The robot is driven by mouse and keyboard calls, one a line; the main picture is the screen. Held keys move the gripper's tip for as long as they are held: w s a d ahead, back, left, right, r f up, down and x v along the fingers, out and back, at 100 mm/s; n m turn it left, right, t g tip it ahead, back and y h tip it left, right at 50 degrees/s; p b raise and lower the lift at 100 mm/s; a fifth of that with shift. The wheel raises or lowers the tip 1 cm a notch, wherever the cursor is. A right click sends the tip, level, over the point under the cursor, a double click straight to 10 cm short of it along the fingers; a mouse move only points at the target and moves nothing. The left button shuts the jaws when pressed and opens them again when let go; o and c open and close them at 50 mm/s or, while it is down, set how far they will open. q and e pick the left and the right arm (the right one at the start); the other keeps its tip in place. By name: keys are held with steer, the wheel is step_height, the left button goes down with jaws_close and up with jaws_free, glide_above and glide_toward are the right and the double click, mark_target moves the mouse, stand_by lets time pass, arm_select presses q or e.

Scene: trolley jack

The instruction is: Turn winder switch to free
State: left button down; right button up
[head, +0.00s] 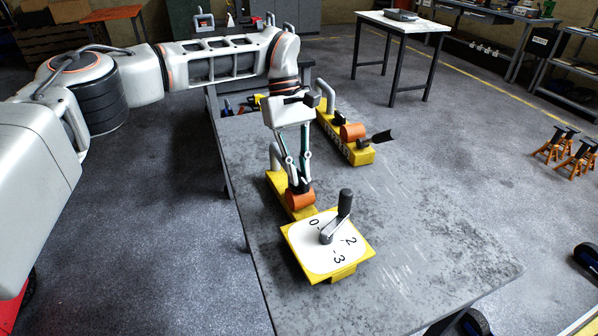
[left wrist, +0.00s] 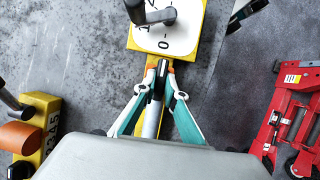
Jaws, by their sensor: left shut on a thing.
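The near winder stands on the grey table. It has a yellow body, an orange drum (head: 300,198) and a white dial plate (head: 316,258) marked with numbers, with a dark grey crank (head: 343,207) standing on it. The dial also shows at the top of the left wrist view (left wrist: 182,32). My left gripper (head: 297,182) reaches down behind the dial, by the drum. In the left wrist view its teal fingers (left wrist: 162,74) are shut on a narrow dark piece, seemingly the winder switch (left wrist: 160,82), mostly hidden between the fingertips. My right gripper is not in view.
A second yellow winder (head: 362,156) with an orange drum and a black lever (head: 378,138) stands farther back on the table (head: 430,235). The table's right side is bare. A red jack (left wrist: 292,118) is on the floor. Orange stands (head: 568,150) are at right.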

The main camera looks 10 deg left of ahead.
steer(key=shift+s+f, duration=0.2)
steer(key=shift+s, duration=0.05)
arm_select(q)
steer(key=c, duration=2.4)
jaws_free()
steer(key=shift+o, duration=0.2)
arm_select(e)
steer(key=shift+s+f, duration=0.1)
arm_select(q)
steer(key=v, duration=1.2)
steer(key=shift+s, duration=0.1)
